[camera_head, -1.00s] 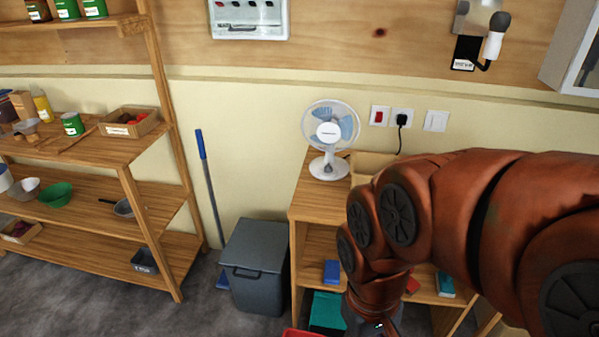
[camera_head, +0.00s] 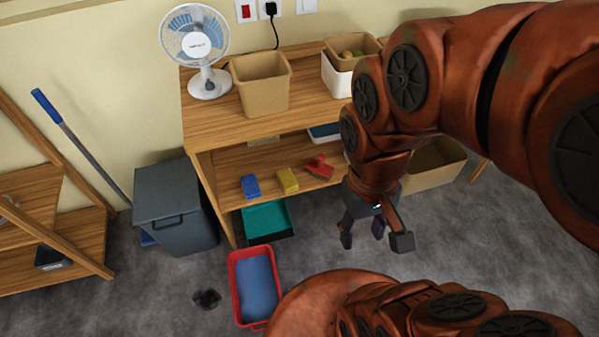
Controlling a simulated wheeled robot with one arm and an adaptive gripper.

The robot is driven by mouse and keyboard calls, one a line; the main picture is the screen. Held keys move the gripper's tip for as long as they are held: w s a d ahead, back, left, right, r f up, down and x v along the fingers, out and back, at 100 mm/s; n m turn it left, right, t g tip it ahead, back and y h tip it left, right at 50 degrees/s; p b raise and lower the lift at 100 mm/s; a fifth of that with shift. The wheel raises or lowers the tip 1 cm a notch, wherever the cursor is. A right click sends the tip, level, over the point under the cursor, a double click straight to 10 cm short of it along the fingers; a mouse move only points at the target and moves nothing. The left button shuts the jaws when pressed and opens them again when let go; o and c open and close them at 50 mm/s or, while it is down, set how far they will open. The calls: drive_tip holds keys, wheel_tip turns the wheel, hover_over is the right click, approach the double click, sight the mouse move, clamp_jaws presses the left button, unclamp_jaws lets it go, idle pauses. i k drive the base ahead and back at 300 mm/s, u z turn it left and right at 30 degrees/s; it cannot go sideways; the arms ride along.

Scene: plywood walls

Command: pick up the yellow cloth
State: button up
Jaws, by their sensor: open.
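A small yellow folded item, which looks like the yellow cloth (camera_head: 287,180), lies on the middle shelf of the wooden unit, between a blue item (camera_head: 250,186) and a red one (camera_head: 319,168). My gripper (camera_head: 374,238) hangs fingers down in front of the unit, to the right of the cloth and lower in the picture. Its fingers are spread apart with nothing between them. It is apart from the cloth.
The wooden unit (camera_head: 205,128) carries a fan (camera_head: 197,45) and tan bins (camera_head: 262,84) on top. A grey lidded bin (camera_head: 172,205) stands at its left. A red tray (camera_head: 239,268) with blue inside and a dark blob (camera_head: 207,299) are on the floor.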

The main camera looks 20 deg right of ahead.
sight(287, 181)
drive_tip(key=z, duration=0.85)
drive_tip(key=k, duration=0.65)
drive_tip(key=u, duration=1.4)
drive_tip(key=k, duration=1.3)
drive_tip(key=u, duration=0.3)
drive_tip(key=i, duration=0.95)
drive_tip(key=z, duration=0.35)
